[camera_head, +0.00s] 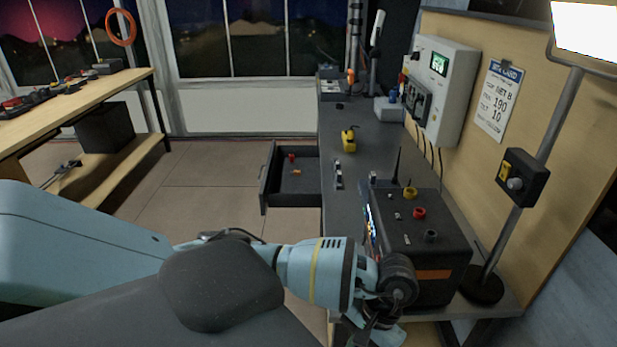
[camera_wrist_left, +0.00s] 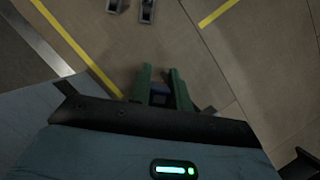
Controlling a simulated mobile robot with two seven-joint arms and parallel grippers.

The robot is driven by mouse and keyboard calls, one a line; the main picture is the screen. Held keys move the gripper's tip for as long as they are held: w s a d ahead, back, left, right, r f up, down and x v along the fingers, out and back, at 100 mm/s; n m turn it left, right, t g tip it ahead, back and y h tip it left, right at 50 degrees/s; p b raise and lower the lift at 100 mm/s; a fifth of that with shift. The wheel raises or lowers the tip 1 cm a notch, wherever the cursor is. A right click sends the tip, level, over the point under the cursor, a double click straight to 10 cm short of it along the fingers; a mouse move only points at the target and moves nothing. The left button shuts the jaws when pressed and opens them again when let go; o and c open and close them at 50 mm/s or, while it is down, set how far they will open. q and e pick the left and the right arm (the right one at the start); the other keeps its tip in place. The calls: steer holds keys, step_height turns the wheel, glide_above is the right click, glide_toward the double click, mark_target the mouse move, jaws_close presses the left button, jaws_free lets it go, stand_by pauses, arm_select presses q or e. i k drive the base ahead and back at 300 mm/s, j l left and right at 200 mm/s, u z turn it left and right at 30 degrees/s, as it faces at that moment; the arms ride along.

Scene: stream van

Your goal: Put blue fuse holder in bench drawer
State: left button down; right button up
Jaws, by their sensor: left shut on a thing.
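In the left wrist view my left gripper (camera_wrist_left: 162,80) has its two green fingers shut on a small dark blue piece (camera_wrist_left: 160,98), which looks like the blue fuse holder. Only part of it shows between the fingers, and floor lies beyond it. In the head view my left arm reaches in from the left, its wrist in front of the bench's near end; the fingers and held piece cannot be made out there. The bench drawer (camera_head: 264,192) stands pulled out on the left side of the bench, beyond my arm. Small red and orange items lie inside it. My right gripper is not in view.
A black radio box (camera_head: 435,250) with coloured knobs stands on the bench (camera_head: 380,165). A yellow tool (camera_head: 349,139) lies farther back. A lamp stand (camera_head: 483,285) is at the right. A wooden shelf table (camera_head: 75,95) is at the left, with open floor between.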

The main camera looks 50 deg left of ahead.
mark_target(291, 186)
steer(key=k+j, duration=0.1)
steer(key=j, duration=0.3)
steer(key=k+j, duration=0.1)
steer(key=j, duration=0.25)
steer(key=k+j, duration=0.1)
steer(key=j, duration=0.3)
steer(key=k+j, duration=0.1)
steer(key=j, duration=1.05)
steer(key=i+j, duration=0.15)
steer(key=j, duration=0.25)
steer(key=i+j, duration=0.15)
steer(key=j, duration=0.25)
steer(key=i+j, duration=0.45)
steer(key=j, duration=0.3)
steer(key=i+j+z, duration=0.1)
steer(key=i+j, duration=0.45)
steer(key=i, duration=0.15)
